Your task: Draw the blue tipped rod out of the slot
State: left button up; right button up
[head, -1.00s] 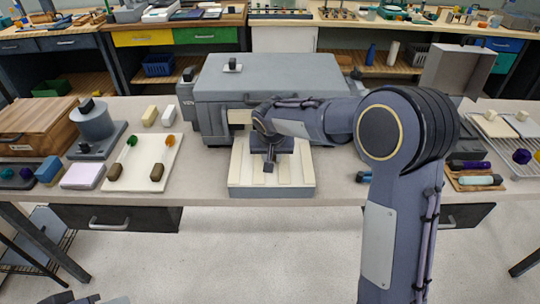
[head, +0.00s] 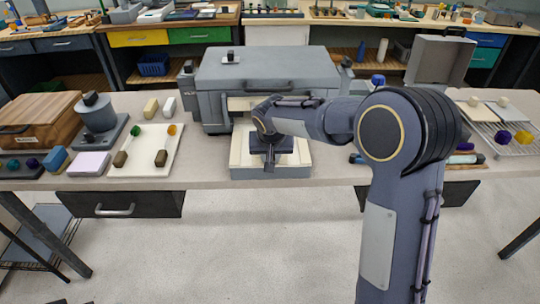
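The grey box-shaped furnace (head: 270,70) stands at the back middle of the table, with a low slot (head: 242,104) in its front. A pale grooved tray (head: 243,152) on a grey base sits in front of the slot. My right gripper (head: 270,162) points down over the tray's middle, just in front of the furnace. Its fingers are dark and small, so I cannot tell whether they are open or hold anything. I cannot make out the blue tipped rod; my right arm hides part of the slot. My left gripper is not in view.
A white board (head: 147,146) with green, orange and brown pieces lies left of the furnace. A blue rounded thing (head: 378,82) shows behind my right arm.

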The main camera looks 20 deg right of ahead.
jog(key=o, duration=1.1)
jog(key=shift+r, duration=0.1)
jog(key=v, duration=0.7)
jog(key=shift+s+r, duration=0.15)
jog(key=shift+r, duration=0.15)
